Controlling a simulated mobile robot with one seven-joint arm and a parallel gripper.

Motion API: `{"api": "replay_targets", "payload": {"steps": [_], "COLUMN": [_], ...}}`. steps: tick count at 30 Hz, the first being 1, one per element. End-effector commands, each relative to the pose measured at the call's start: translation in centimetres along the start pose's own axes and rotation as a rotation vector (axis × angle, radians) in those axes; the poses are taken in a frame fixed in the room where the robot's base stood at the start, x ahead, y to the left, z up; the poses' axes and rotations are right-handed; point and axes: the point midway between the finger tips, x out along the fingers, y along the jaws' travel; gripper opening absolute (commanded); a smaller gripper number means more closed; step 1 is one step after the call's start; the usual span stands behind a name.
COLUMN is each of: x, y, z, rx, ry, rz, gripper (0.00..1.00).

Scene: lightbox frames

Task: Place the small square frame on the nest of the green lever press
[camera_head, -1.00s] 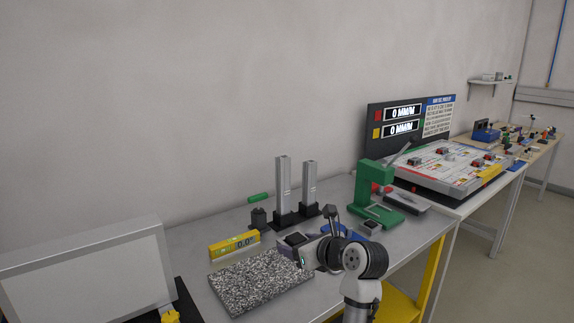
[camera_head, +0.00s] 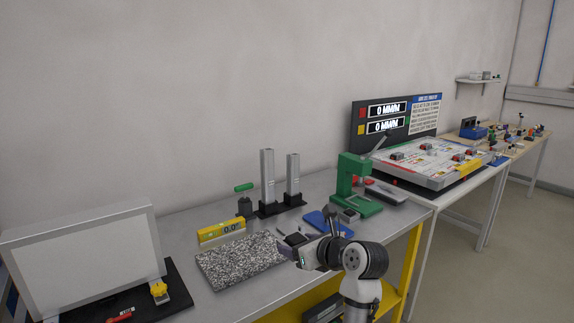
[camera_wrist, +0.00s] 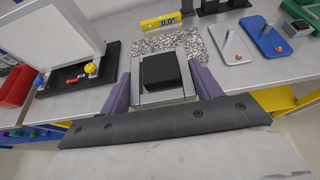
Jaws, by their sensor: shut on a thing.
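My gripper (camera_wrist: 164,88) is shut on the small square frame (camera_wrist: 165,98), a grey frame around a black square face, held between its two purple-grey fingers. In the head view my gripper (camera_head: 293,250) is at the bench's front side, by the right end of the speckled slab. The green lever press (camera_head: 346,180) stands upright further right and back, its lever tilted up. Its nest (camera_head: 350,214) is a small grey block on the green base, apart from my gripper. Part of the press base (camera_wrist: 291,10) also shows at the wrist view's top right corner.
The speckled slab (camera_head: 238,262), a yellow level (camera_head: 221,230) and two grey columns (camera_head: 267,178) stand left of the press. A blue plate (camera_head: 326,223) lies between my gripper and the press. A framed panel (camera_head: 85,260) stands at far left.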

Motion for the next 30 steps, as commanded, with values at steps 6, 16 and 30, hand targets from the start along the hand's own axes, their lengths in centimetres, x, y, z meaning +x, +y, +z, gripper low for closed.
{"api": "replay_targets", "payload": {"steps": [6, 16, 30], "x": [1.0, 4.2, 10.0], "y": [-0.7, -2.4, -0.8], "z": [-2.3, -10.5, -34.6], "rx": [0.021, 0.084, 0.199], "ry": [0.002, 0.007, 0.022], "rz": [-0.024, -0.115, -0.372], "gripper": [0.33, 0.33, 0.33]}}
